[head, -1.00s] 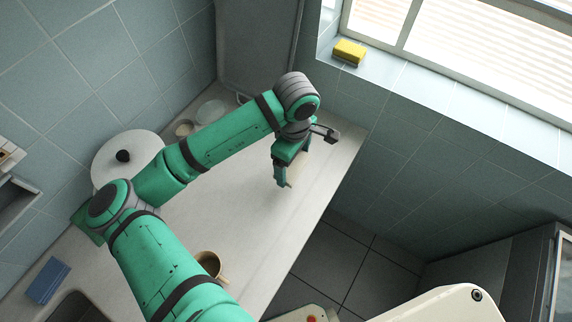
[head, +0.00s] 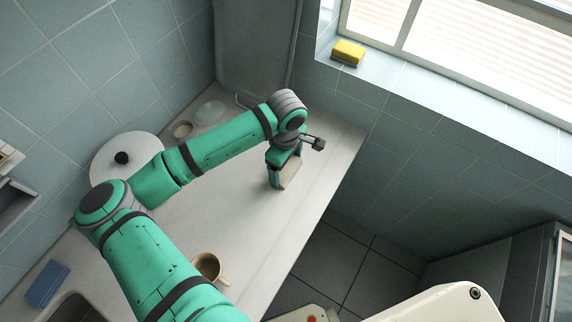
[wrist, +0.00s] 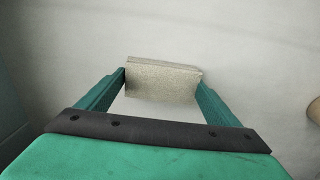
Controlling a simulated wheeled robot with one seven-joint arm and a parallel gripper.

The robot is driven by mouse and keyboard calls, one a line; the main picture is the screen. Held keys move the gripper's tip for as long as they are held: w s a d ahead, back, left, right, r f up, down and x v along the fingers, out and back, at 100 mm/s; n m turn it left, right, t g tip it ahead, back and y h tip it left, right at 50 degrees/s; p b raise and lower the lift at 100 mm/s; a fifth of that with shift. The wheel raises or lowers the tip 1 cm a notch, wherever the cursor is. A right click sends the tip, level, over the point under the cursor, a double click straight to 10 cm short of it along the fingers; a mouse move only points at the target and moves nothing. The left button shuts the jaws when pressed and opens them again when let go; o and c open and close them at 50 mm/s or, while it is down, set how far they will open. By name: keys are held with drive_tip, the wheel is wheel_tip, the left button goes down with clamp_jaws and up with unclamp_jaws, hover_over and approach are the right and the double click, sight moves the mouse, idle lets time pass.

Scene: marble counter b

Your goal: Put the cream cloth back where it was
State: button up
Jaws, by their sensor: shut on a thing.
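The cream cloth (head: 290,173) looks like a small folded, block-shaped piece. In the wrist view the cloth (wrist: 162,80) spans the gap between both fingers, its speckled beige face showing. My gripper (head: 281,180) is shut on it, with one finger at each end. In the wrist view my gripper (wrist: 161,84) points at the pale counter. The gripper is over the right part of the counter, in from the front edge. I cannot tell whether the cloth touches the counter.
A white round lid with a black knob (head: 123,157), a small dish (head: 182,129) and a clear bowl (head: 211,113) are at the back. A blue block (head: 48,283) lies lower left; a yellow sponge (head: 348,52) is on the windowsill. The middle counter (head: 215,210) is clear.

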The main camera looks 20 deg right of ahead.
drive_tip(key=o, duration=0.6)
drive_tip(key=shift+f, duration=0.1)
drive_tip(key=o, duration=0.3)
drive_tip(key=shift+a, duration=0.25)
drive_tip(key=shift+d+r, duration=0.1)
drive_tip(key=shift+r, duration=6.1)
